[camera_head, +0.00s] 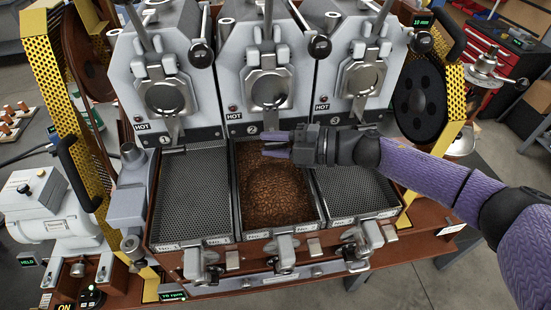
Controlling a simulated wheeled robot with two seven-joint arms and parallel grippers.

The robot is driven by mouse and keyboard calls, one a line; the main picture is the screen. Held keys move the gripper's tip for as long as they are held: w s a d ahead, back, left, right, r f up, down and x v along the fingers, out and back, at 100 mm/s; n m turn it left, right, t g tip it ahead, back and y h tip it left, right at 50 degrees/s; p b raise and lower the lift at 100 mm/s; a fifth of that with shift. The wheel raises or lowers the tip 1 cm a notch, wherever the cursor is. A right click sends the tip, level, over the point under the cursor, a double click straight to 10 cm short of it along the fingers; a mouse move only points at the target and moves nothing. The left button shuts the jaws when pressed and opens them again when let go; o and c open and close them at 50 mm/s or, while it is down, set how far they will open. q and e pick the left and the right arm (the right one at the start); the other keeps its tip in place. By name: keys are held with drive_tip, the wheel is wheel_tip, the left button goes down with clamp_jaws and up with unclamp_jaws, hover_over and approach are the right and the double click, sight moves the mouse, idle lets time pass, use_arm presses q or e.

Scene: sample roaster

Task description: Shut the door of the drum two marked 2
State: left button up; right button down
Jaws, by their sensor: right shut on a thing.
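Drum two (262,45) is the middle of three grey drum fronts and carries a plate marked 2. Its metal door (268,90) has a round window, and a narrow metal tab (269,121) hangs below it. My right gripper (277,145) reaches in from the right, just below the door and above the middle tray. It is shut at the lower end of the tab; its fingers hide the exact contact. I cannot tell how far the door stands from the drum face. My left gripper is not in view.
The middle cooling tray (242,205) holds a heap of brown beans (275,192). The left tray (192,195) and right tray (352,190) look empty. Drums one (150,60) and three (365,50) flank drum two. Yellow perforated guards (55,85) stand at the sides.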

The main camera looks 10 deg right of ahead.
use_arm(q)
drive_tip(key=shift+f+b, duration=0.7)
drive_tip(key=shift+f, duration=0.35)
use_arm(e)
drive_tip(key=shift+w+f+n, duration=0.35)
drive_tip(key=shift+w+n, duration=0.05)
drive_tip(key=shift+w, duration=0.1)
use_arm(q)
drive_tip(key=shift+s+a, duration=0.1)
use_arm(e)
drive_tip(key=shift+c, duration=2.4)
unclamp_jaws()
drive_tip(key=shift+r, duration=0.1)
